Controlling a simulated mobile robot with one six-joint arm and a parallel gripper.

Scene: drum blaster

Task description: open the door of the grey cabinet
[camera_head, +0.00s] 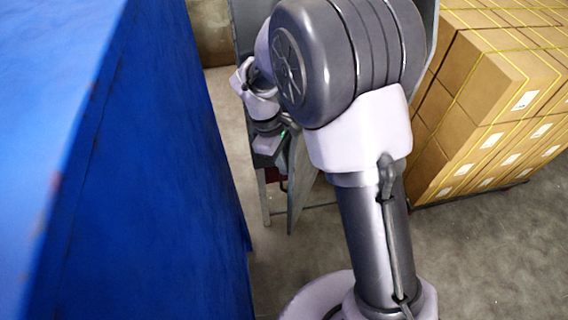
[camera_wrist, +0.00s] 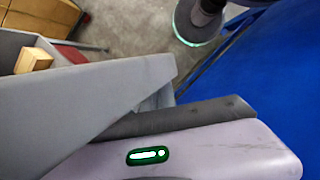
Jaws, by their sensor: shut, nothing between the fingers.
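The grey cabinet (camera_head: 245,30) stands behind my arm in the head view, and my arm hides most of its front. A grey panel that looks like its door (camera_head: 298,190) sticks out toward the camera, seen nearly edge-on, so the door appears swung partly open. In the wrist view a large grey panel (camera_wrist: 90,100) fills the left, close beside my gripper (camera_wrist: 185,120). My gripper is shut and empty. Its dark finger part lies along the panel's lower edge; I cannot tell whether they touch. Its fingertips are hidden in the head view.
A tall blue container (camera_head: 120,180) stands close on the left, leaving a narrow floor gap. Stacked cardboard boxes (camera_head: 490,90) stand on the right. A wooden block (camera_wrist: 33,59) shows behind a grey edge in the wrist view. Concrete floor (camera_head: 480,260) is clear at the lower right.

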